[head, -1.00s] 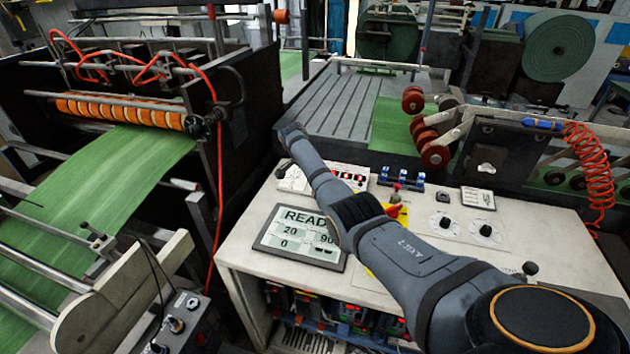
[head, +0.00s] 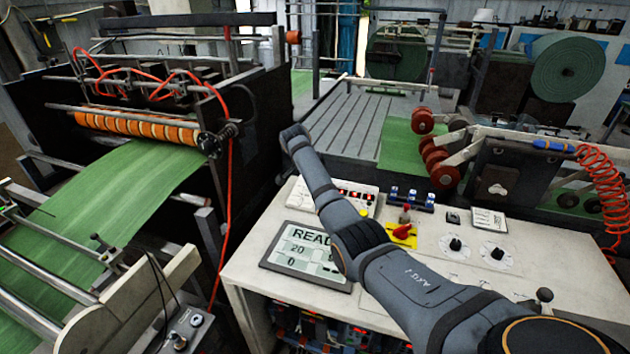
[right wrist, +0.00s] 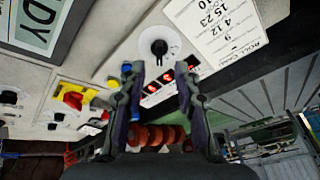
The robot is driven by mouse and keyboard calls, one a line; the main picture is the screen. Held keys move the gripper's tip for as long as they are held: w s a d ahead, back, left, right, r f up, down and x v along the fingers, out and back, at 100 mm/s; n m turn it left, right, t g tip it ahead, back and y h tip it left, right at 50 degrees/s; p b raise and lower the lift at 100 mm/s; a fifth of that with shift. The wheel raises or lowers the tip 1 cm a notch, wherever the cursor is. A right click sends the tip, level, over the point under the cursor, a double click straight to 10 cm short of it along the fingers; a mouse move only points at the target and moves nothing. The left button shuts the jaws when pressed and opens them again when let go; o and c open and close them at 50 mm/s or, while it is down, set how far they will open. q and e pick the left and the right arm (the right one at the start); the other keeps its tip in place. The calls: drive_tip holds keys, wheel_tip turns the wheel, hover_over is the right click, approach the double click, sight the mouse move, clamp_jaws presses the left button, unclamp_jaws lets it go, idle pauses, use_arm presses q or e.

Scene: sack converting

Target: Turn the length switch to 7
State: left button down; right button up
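My right arm crosses the head view over the control console; its gripper is hidden there. In the right wrist view the right gripper (right wrist: 155,78) is open, its fingers apart and empty. Ahead of the fingertips is a black knob (right wrist: 159,47) on a round white dial; its markings are too small to read. In the head view two more black knobs on white dials, a left one (head: 455,245) and a right one (head: 497,253), sit on the console top. No readable label shows which is the length switch. My left gripper is not in view.
The console (head: 240,277) carries a READY screen (head: 308,258), a red switch on a yellow plate (head: 403,232) and blue switches (head: 412,197). In the wrist view, red digit displays (right wrist: 170,85) and a printed card (right wrist: 215,27) lie close to the knob.

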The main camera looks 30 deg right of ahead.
drive_tip(key=v, duration=0.6)
